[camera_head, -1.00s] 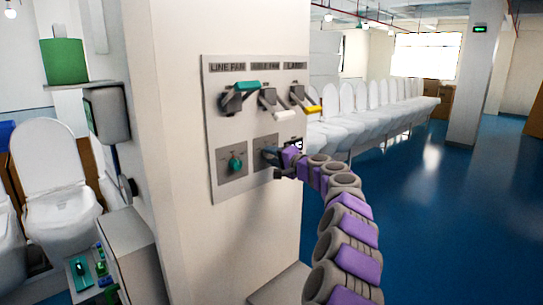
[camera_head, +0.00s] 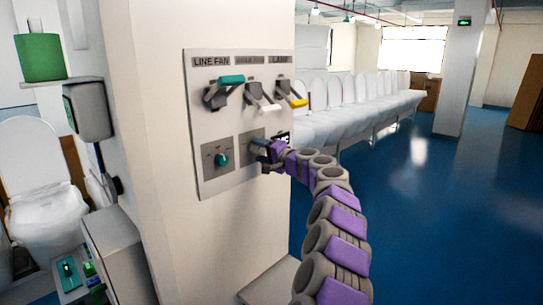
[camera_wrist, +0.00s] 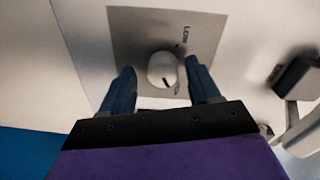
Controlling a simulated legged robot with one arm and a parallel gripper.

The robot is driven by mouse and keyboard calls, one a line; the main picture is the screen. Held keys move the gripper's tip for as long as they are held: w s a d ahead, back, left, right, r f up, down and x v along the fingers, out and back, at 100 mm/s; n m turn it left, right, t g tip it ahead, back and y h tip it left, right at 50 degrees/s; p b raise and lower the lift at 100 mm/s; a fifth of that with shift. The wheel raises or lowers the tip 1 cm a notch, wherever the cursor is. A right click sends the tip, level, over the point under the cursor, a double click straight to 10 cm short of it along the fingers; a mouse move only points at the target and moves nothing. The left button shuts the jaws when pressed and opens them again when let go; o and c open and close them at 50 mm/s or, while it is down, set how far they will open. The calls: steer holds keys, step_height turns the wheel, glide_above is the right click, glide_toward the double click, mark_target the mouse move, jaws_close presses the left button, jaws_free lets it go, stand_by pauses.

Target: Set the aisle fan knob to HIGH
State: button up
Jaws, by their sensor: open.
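The control panel (camera_head: 208,125) is on the side of a pale column and has labels for line fan, aisle fan and lamp. Under the aisle fan label (camera_head: 249,60) are a white-handled lever (camera_head: 264,107) and a grey knob plate (camera_head: 248,138). In the wrist view a white round knob (camera_wrist: 162,69) with a dark pointer mark sits on that plate (camera_wrist: 130,32), with "LOW" printed near it. My gripper (camera_head: 262,155) is at this plate and hides the knob in the head view. In the wrist view my gripper (camera_wrist: 160,68) is open, with one blue finger on each side of the knob; contact is unclear.
A teal knob (camera_head: 221,159) is left of my gripper. Teal (camera_head: 231,79) and yellow (camera_head: 298,103) lever handles stick out above. A dark dispenser (camera_head: 88,110) and toilet (camera_head: 42,180) are left. A toilet row (camera_head: 345,105) stands behind; blue floor (camera_head: 430,220) is clear at right.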

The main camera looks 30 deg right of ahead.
steer(key=shift+s+d+r, duration=0.1)
steer(key=shift+s, duration=0.45)
steer(key=b+v, duration=0.3)
steer(key=v, duration=1.3)
steer(key=shift+d, duration=0.2)
